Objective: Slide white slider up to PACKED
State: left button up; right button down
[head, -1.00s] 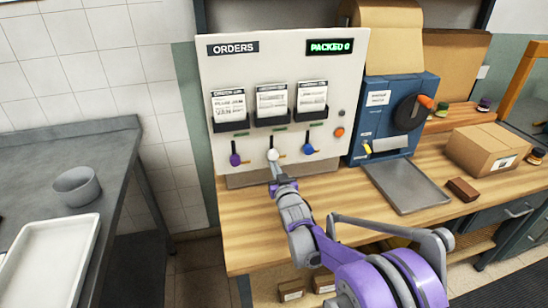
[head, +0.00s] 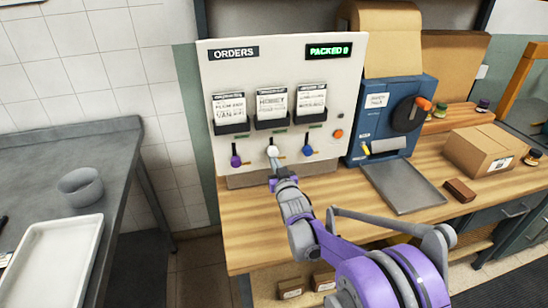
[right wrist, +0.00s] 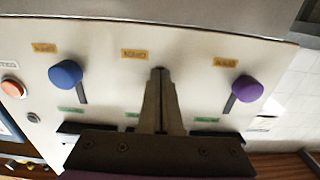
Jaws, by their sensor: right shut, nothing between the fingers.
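The white slider (head: 272,151) is the middle of three knobs on the white ORDERS panel (head: 344,85), between a purple slider (head: 235,161) and a blue slider (head: 307,150). Its knob stands a little below a green label (head: 280,130). My right gripper (head: 274,163) is shut and empty, its tips right below the white knob, seemingly against it. In the right wrist view the panel is upside down. There the shut fingers (right wrist: 160,75) hide the white knob, between the blue (right wrist: 66,73) and purple (right wrist: 247,89) knobs. My left gripper is not in view.
Three card holders with order cards (head: 272,103) sit above the sliders. A green display (head: 330,51) reads PACKED 0. A blue machine (head: 400,110) with a metal tray (head: 403,188) and a cardboard box (head: 487,150) stand to the right. The wooden counter (head: 245,212) is clear below the panel.

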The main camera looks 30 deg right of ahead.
jog(key=shift+r+p, duration=1.05)
jog(key=shift+r, duration=0.55)
jog(key=shift+f+b, duration=0.5)
jog(key=shift+f, duration=0.25)
send_near(274, 152)
jog(key=shift+s+f, duration=0.4)
jog(key=shift+f, duration=0.35)
jog(key=shift+a+p, duration=0.1)
jog(key=shift+p, duration=0.2)
jog(key=s+a+n+g+y+p, duration=0.1)
jog(key=s+a+g+p, duration=0.2)
jog(key=s, duration=0.6)
jog(key=s+a+f+n+g+y+p, duration=0.1)
jog(key=s+a+g+y+p, duration=0.1)
jog(key=s+a+g, duration=0.3)
jog(key=s+a+g+y+p, duration=0.1)
jog(key=s+a+g+p, duration=0.3)
jog(key=s, duration=1)
jog(key=a+p, duration=0.1)
jog(key=a, duration=0.1)
jog(key=shift+a+f+n, duration=0.4)
